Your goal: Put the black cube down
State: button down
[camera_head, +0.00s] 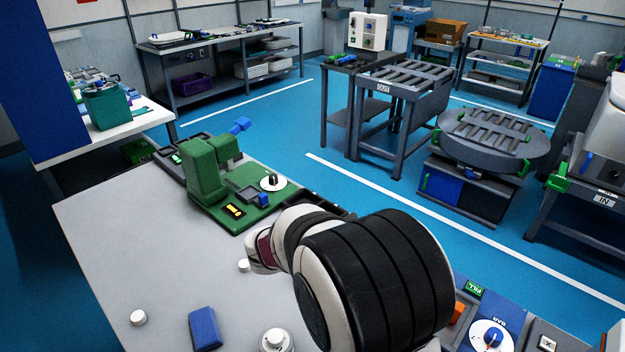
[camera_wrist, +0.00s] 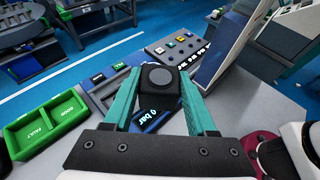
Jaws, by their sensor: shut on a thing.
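In the wrist view, the black cube (camera_wrist: 158,94) sits between the two teal fingers of my gripper (camera_wrist: 160,84). It shows a round dark disc on its near face. My gripper is shut on the cube. A blue panel with a display reading "0 bar" (camera_wrist: 152,117) lies behind and below the cube in the picture. I cannot tell whether the cube touches any surface. In the head view, my own black-banded arm link fills the lower middle; neither cube nor fingers can be made out there.
A green tray (camera_wrist: 43,128) marked GOOD and FAULT is left of my gripper. A button panel (camera_wrist: 176,46) stands beyond the cube. In the head view, the grey bench (camera_head: 120,240) bears a green fixture (camera_head: 206,170), a blue block (camera_head: 204,328) and a BAR dial (camera_head: 491,336).

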jog(key=s+a+f+m+g+y, duration=0.1)
jog(key=a+f+m+g+y, duration=0.1)
jog(key=m+y, duration=0.6)
jog(key=s+a+f+m+g+y, duration=0.1)
jog(key=a+f+m+g+y, duration=0.2)
jog(key=m+y, duration=0.5)
jog(key=s+a+f+m+g+y, duration=0.1)
jog(key=a+m+y, duration=0.3)
jog(key=m+y, duration=0.4)
jog(key=shift+s+a+f+m+g, duration=0.15)
jog(key=shift+f+m+g, duration=0.25)
jog(key=shift+m, duration=0.55)
jog(key=shift+s+a+f+m+g, duration=0.15)
jog(key=shift+f+m+g, duration=0.2)
jog(key=shift+m, duration=0.6)
jog(key=w+d+f+m+t, duration=0.5)
jog(key=w+d+m+t, duration=0.4)
jog(key=m+t, duration=0.8)
jog(key=shift+t+h, duration=0.4)
jog(key=shift+t, duration=0.05)
jog(key=w+a+f, duration=0.1)
jog(key=a+f, duration=0.1)
jog(key=a, duration=0.1)
jog(key=w+a+f, duration=0.2)
jog(key=a+f, duration=0.1)
jog(key=w+a+f, duration=0.2)
jog(key=a, duration=0.1)
jog(key=shift+a+f, duration=0.2)
jog(key=shift+a, duration=0.1)
jog(key=shift+f, duration=1.95)
